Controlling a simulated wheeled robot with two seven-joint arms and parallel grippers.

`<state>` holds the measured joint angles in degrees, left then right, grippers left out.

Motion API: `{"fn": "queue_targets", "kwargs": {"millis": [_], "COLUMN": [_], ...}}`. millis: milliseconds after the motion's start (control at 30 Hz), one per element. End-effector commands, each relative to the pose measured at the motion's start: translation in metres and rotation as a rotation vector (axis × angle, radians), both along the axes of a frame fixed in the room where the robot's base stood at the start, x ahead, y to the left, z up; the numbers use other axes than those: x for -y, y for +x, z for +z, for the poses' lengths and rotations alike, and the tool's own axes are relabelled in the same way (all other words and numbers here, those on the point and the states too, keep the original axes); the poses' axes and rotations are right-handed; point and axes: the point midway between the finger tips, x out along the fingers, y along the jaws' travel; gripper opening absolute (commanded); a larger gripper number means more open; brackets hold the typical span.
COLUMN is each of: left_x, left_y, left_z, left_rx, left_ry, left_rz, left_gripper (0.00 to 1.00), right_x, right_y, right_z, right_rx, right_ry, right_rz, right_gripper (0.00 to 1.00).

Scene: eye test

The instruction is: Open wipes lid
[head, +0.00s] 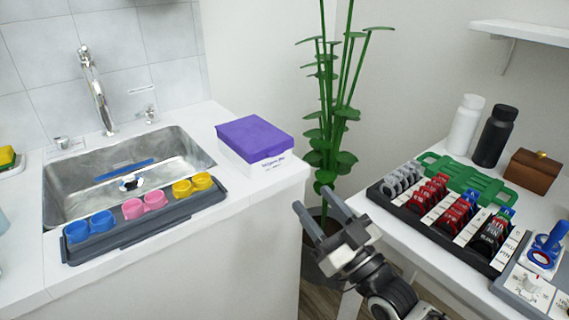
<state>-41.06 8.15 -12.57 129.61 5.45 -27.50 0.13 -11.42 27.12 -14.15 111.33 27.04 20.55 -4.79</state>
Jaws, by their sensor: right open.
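The wipes box (262,166) is white with printed text on its front and has a purple lid (252,136). It stands at the right end of the sink counter, and the lid lies shut on top. My right gripper (312,198) is open and empty. It is to the right of and below the box in the picture, apart from it, in front of the plant and its pot. My left gripper is not in view.
A dark tray (150,219) with blue, pink and yellow cups lies along the front of the sink (130,163). A tall green plant (330,120) stands behind my gripper. The right table holds an organiser (455,250), bottles and a brown box (533,171).

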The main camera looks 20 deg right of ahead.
Motion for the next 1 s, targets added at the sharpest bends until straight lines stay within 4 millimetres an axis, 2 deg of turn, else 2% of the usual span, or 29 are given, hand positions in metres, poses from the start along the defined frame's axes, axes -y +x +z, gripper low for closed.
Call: {"fn": "queue_targets", "kwargs": {"millis": [33, 300, 500, 667, 933, 967, 1000], "left_x": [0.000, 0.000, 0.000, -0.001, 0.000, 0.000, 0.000], "left_y": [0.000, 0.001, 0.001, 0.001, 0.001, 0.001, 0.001], "left_z": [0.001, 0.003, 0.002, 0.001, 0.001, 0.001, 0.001], "left_rx": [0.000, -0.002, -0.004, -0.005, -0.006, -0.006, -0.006], "left_ry": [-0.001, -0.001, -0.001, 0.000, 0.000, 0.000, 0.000], "left_rz": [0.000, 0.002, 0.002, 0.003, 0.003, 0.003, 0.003], "left_gripper": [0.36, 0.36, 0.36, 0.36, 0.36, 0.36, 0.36], "right_x": [-0.004, -0.022, -0.031, -0.034, -0.034, -0.034, -0.034], "right_y": [0.011, 0.061, 0.084, 0.092, 0.092, 0.092, 0.092], "right_z": [0.007, 0.028, 0.037, 0.040, 0.040, 0.040, 0.040], "right_rx": [0.006, 0.003, 0.000, -0.001, -0.002, -0.002, -0.002], "right_ry": [0.002, 0.002, 0.001, 0.001, 0.000, 0.000, 0.000], "right_rz": [-0.001, 0.000, -0.001, 0.000, 0.000, 0.000, 0.000], "right_gripper": [0.51, 0.51, 0.51, 0.51, 0.51, 0.45, 0.34]}}
